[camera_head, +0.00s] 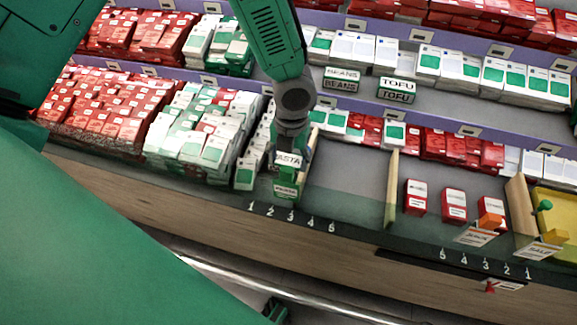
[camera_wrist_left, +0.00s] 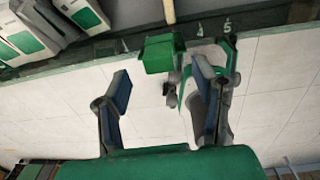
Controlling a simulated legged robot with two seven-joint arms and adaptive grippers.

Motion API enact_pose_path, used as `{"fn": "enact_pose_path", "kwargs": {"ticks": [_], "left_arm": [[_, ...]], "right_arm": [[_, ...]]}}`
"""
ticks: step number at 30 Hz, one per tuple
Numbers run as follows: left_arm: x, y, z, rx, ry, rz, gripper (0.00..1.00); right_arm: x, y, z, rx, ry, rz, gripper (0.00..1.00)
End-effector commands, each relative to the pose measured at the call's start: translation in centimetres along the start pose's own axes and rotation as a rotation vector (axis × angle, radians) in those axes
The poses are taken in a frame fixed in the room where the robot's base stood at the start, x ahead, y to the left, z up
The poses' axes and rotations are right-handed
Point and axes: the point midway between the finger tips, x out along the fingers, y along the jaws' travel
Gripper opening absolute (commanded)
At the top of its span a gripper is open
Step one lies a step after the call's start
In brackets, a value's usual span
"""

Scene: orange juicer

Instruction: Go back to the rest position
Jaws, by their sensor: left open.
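My left gripper (camera_head: 290,148) hangs at the end of the green forearm that comes down from the top. It is over the front of the lower shelf, beside the small PASTA label. Its fingertips are hard to make out there. In the left wrist view the two dark fingers of my left gripper (camera_wrist_left: 164,88) stand wide apart, with nothing between their pads. Beyond them a green block (camera_wrist_left: 165,54) shows near the shelf edge; I cannot tell what it belongs to. My right gripper is not in view.
Red and white-green boxes (camera_head: 200,135) fill the lower shelf at left. A wooden divider (camera_head: 391,188) bounds an empty compartment right of my gripper. Several small red boxes (camera_head: 454,206) stand farther right. A metal rail (camera_head: 270,292) runs below the shelf front. Pale floor (camera_wrist_left: 55,110) lies under the gripper.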

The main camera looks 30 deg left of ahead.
Motion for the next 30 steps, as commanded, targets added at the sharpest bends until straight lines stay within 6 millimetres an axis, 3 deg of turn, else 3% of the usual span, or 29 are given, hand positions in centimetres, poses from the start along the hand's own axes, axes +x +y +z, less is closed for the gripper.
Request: {"fn": "enact_pose_path", "kwargs": {"ticks": [3, 9, 19, 22, 25, 30], "left_arm": [[-2.9, 0.0, 0.1, -0.001, -0.003, -0.005, 0.54], [-6.4, 0.2, 0.2, -0.002, -0.001, -0.004, 0.54], [-8.1, 0.2, 0.1, 0.000, 0.003, -0.001, 0.54], [-7.5, 0.1, -0.4, -0.034, 0.014, -0.009, 0.54], [-5.2, -0.2, -2.3, -0.187, 0.059, -0.037, 0.54], [1.0, -0.7, -8.4, -0.770, 0.193, -0.086, 0.54]], "right_arm": [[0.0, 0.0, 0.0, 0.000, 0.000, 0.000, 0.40], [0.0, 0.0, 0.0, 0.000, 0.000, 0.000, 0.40], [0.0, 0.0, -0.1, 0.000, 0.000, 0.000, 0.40], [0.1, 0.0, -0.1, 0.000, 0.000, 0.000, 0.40], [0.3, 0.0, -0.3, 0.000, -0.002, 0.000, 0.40], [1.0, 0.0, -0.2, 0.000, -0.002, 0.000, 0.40]]}}
